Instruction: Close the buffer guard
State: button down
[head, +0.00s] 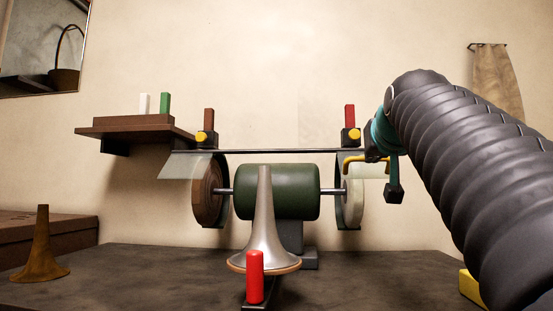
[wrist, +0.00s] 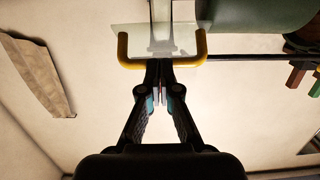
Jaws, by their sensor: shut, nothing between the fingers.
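The bench buffer has a green motor (head: 277,192) with a brown wheel (head: 211,194) on the left and a pale wheel (head: 349,204) on the right. A clear guard panel (head: 376,172) sticks out to the right at the pale wheel, with a yellow handle (head: 352,160). The wrist view shows the clear panel (wrist: 128,38) and the U-shaped yellow handle (wrist: 124,50) close up. My gripper (wrist: 159,66) is shut and empty, its fingertips at the handle's crossbar; whether they touch is unclear. In the head view my gripper (head: 372,153) is partly hidden beside the handle.
A dark rod (head: 275,150) spans above the motor. Another clear panel (head: 187,166) sticks out left. A silver bell (head: 264,235) and red handle (head: 255,277) stand in front. A brass horn (head: 42,250) stands far left. A wall shelf (head: 135,128) is behind.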

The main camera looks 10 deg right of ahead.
jog(key=shift+w+d+f+b, duration=0.1)
jog(key=shift+w+f+b, duration=0.05)
jog(key=shift+f+b, duration=0.4)
jog(key=shift+w+d+f+b, duration=0.15)
jog(key=shift+f+b, duration=0.2)
jog(key=shift+f, duration=0.35)
jog(key=w+d+f+b, duration=0.1)
jog(key=w+f+b, duration=0.1)
jog(key=w+f, duration=0.1)
jog(key=shift+w+f, duration=0.35)
jog(key=shift+f, duration=0.55)
dwell(0.5)
